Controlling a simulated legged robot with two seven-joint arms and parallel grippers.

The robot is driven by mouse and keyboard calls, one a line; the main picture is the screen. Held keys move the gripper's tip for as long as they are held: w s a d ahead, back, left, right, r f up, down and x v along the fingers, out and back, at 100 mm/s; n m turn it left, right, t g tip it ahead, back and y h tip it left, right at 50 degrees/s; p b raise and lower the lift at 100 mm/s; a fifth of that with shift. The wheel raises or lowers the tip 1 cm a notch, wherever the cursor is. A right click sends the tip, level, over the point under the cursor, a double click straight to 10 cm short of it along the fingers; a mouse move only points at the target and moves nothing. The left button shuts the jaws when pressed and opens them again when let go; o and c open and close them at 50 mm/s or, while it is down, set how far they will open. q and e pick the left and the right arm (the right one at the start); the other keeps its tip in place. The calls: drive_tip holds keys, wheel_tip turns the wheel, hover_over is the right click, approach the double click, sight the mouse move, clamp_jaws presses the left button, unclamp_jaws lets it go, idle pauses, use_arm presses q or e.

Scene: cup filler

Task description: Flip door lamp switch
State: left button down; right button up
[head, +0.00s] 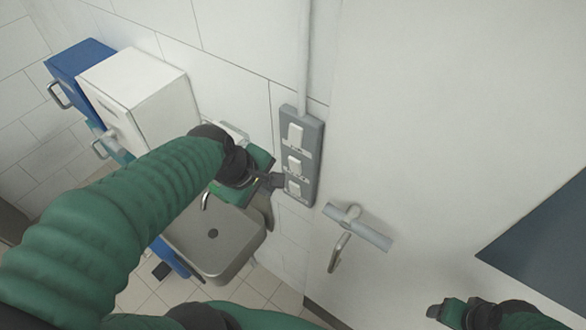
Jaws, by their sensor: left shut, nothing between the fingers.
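A grey switch panel (317,148) is fixed to the tiled wall beside the door. It carries three white switches in a column: a top switch (296,134), a middle switch (294,163) and a bottom switch (293,187). Their labels are too small to read. My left gripper (277,181) is shut and empty, with its tip at the left edge of the panel, level with the bottom switch. I cannot tell whether it touches. My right gripper (436,311) is low at the right, away from the panel; its finger gap is not clear.
The white door (420,130) has a handle (338,254) and a lock bar (360,230) below right of the panel. A sink (235,255) lies below my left arm. A white cabinet (150,85) and a blue cabinet (82,58) hang at the left.

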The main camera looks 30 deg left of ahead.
sight(294, 186)
use_arm(q)
drive_tip(key=s+b+x, duration=0.1)
drive_tip(key=x, duration=0.9)
drive_tip(key=w+p, duration=0.1)
drive_tip(key=w+r+p, duration=0.1)
drive_tip(key=w+d+p, duration=0.1)
drive_tip(key=w, duration=0.1)
drive_tip(key=shift+w+d+r, duration=0.1)
drive_tip(key=shift+r, duration=0.1)
drive_tip(key=shift+a+f, duration=0.1)
drive_tip(key=shift+a, duration=0.15)
drive_tip(key=shift+d+r+p, duration=0.25)
drive_tip(key=shift+r+p, duration=0.2)
drive_tip(key=shift+r, duration=0.15)
drive_tip(key=shift+d+r, duration=0.1)
drive_tip(key=shift+r, duration=0.2)
use_arm(e)
drive_tip(key=r, duration=0.1)
drive_tip(key=s+d+r, duration=0.1)
drive_tip(key=r, duration=0.1)
drive_tip(key=shift+s+d+r, duration=0.15)
drive_tip(key=shift+s+r, duration=0.05)
drive_tip(key=shift+s, duration=0.05)
